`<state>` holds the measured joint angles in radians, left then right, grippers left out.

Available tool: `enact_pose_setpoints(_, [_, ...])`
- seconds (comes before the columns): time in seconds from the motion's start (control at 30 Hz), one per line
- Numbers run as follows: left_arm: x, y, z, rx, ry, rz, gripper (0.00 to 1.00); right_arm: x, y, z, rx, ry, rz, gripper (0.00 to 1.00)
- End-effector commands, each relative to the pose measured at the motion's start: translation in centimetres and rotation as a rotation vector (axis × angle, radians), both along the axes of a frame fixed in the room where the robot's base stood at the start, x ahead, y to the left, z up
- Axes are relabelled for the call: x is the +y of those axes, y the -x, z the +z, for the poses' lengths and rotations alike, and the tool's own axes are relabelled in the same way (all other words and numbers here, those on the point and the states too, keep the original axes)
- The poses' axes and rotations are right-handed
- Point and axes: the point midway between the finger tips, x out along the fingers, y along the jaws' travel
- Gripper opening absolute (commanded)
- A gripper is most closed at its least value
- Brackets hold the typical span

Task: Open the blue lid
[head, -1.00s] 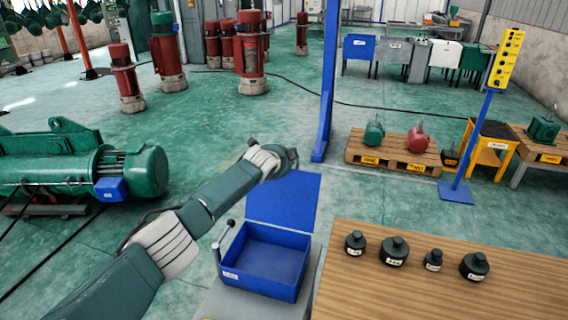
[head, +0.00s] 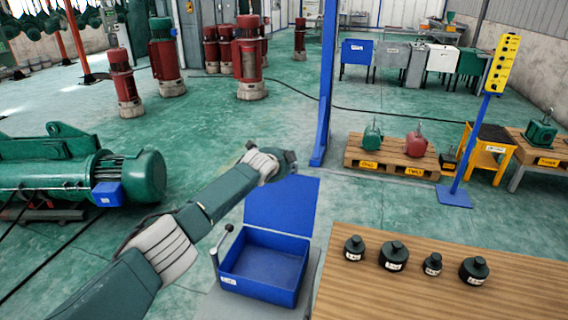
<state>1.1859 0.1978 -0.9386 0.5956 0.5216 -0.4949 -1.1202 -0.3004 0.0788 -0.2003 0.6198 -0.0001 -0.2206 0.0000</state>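The blue lid (head: 282,206) stands raised at the back of the blue box (head: 262,287), and the inside of the box shows empty. A small lever with a dark knob (head: 229,228) stands at the box's left side. My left arm reaches in from the lower left, and its end (head: 288,160) is just above and behind the lid's upper left edge. The fingers of my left gripper cannot be made out there, nor whether they touch the lid. My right gripper is not in view.
A wooden table (head: 420,300) with several dark weights (head: 393,256) stands right of the box. A blue post (head: 328,90) rises behind the lid. A pallet (head: 392,160) holds a green and a red part. A green hoist drum (head: 60,175) lies at the left.

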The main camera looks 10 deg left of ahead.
Motion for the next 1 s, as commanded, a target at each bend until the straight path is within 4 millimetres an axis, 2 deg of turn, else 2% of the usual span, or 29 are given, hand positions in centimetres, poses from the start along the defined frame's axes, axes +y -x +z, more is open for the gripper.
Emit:
enact_pose_setpoints(0.47, [-0.3, 0.4, 0.4, -0.004, 0.002, -0.007, 0.32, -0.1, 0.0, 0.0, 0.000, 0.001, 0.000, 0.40])
enact_pose_setpoints(0.67, [-0.1, 1.8, 1.1, -0.003, 0.002, -0.008, 0.32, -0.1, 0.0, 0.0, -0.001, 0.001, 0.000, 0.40])
enact_pose_setpoints(1.0, [0.3, 5.4, 3.2, -0.007, 0.003, -0.004, 0.32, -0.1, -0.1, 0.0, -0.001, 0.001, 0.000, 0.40])
